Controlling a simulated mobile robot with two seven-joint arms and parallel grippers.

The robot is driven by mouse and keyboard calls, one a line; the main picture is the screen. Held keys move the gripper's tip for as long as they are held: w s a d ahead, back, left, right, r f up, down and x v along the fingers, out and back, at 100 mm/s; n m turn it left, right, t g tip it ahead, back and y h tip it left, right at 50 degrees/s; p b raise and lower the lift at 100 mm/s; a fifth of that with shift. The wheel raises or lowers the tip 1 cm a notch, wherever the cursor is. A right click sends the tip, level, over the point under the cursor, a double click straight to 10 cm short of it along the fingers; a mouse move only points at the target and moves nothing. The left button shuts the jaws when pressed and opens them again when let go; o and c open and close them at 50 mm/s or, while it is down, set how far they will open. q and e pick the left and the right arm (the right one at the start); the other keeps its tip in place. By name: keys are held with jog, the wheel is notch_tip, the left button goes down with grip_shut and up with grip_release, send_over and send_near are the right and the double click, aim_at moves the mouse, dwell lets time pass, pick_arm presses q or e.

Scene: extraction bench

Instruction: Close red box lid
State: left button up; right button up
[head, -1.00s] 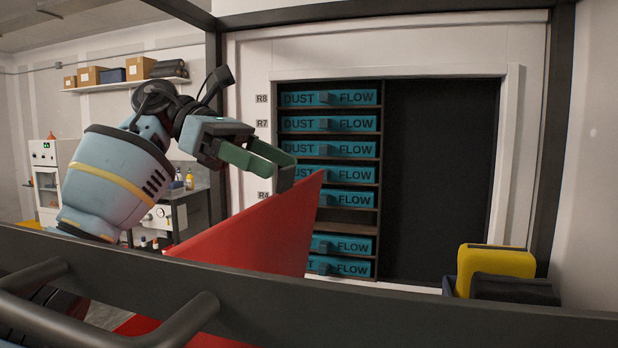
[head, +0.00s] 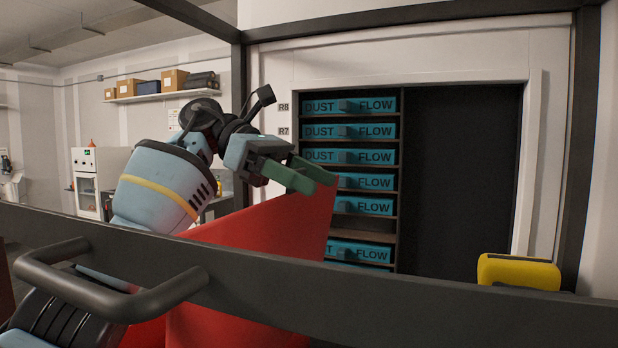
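The red box shows as a raised red lid panel (head: 275,222) behind a dark horizontal rail, with more red (head: 220,328) visible below the rail. The lid is tilted up, and its top corner reaches close to my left gripper. My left gripper (head: 325,186) has green fingers with a gap between them, at the lid's upper right corner. I cannot tell whether the fingers touch the lid. The rail hides the middle of the box. My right gripper is not in view.
A dark rail (head: 420,298) with a tubular handle (head: 110,302) crosses the foreground. A yellow object (head: 518,271) stands behind it at the right. A rack of teal drawers (head: 348,132) labelled DUST FLOW is set in the far wall, beside a dark opening (head: 460,180).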

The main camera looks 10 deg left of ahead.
pick_arm(q)
jog(key=c, duration=1.3)
jog(key=shift+o, duration=0.2)
jog(key=w+a+h+b, duration=0.2)
jog(key=a+h, duration=0.1)
jog(key=a, duration=0.7)
jog(key=w+a+f+g+h+b, duration=0.1)
jog(key=w+a+h+b, duration=0.1)
jog(key=a, duration=0.8)
jog(key=shift+f+h, duration=0.2)
jog(key=shift+h, duration=0.7)
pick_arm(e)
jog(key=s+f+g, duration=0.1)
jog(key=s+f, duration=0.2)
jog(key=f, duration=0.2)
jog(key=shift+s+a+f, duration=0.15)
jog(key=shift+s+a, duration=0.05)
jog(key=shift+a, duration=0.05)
pick_arm(q)
jog(key=shift+s, duration=0.1)
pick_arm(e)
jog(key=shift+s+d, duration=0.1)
pick_arm(q)
jog(key=o, duration=1.3)
jog(key=shift+c, duration=0.2)
jog(key=shift+o, duration=0.7)
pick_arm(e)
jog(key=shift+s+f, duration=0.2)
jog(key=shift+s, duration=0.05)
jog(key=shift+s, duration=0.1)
